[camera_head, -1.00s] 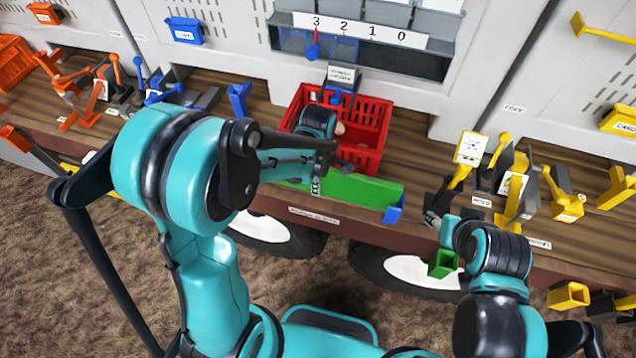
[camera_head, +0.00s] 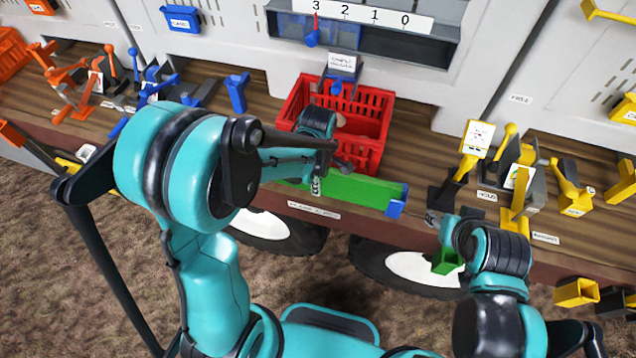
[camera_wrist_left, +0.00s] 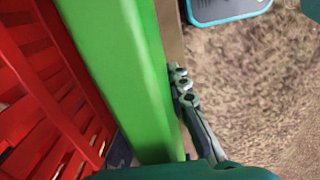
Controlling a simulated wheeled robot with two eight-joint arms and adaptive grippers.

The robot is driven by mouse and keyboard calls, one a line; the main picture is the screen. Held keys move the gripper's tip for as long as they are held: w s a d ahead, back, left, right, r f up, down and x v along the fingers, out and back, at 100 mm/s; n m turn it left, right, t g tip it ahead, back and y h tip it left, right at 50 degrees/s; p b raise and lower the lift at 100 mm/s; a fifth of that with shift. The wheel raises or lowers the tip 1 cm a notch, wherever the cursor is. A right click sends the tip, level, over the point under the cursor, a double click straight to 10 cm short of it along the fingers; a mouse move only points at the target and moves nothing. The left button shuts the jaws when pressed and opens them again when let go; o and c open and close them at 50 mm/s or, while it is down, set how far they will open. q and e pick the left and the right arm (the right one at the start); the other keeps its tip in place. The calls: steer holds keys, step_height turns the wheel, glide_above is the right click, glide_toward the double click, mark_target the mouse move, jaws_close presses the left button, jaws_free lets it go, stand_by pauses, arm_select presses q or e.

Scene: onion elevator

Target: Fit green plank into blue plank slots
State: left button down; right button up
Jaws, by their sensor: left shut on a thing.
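The long green plank (camera_head: 362,190) stands on edge along the table's front, in front of the red crate. My left gripper (camera_head: 317,182) is shut on it near its left part. In the left wrist view the green plank (camera_wrist_left: 115,65) runs down the picture, with a gripper finger (camera_wrist_left: 183,90) along its right side. A blue slotted piece (camera_head: 396,208) is at the plank's right end; I cannot tell how deep the plank sits in it. The plank's left end is hidden by my arm. My right gripper (camera_head: 434,219) is just right of the blue piece, its opening unclear.
The red crate (camera_head: 378,105) stands close behind the plank. Yellow levers (camera_head: 468,150) stand to the right, and orange (camera_head: 70,80) and blue levers (camera_head: 237,92) to the left. A green holder (camera_head: 446,262) is below the table edge near my right arm.

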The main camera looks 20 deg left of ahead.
arm_select(q)
steer(key=c, duration=1.4)
jaws_free()
steer(key=shift+o, duration=0.2)
step_height(320, 180, up, 12)
steer(key=shift+r, duration=0.1)
steer(key=s+a+r+m+t, duration=0.15)
steer(key=s+m+t, duration=0.3)
steer(key=m, duration=0.45)
steer(key=s+a+r+m+t, duration=0.1)
steer(key=s+a+m+t, duration=0.2)
steer(key=s+m, duration=0.4)
step_height(320, 180, down, 15)
steer(key=w+m+b, duration=0.1)
steer(key=b, duration=1.3)
steer(key=shift+w+a+r+m, duration=0.15)
steer(key=shift+a+m, duration=0.05)
steer(key=shift+m, duration=0.1)
steer(key=shift+r, duration=0.1)
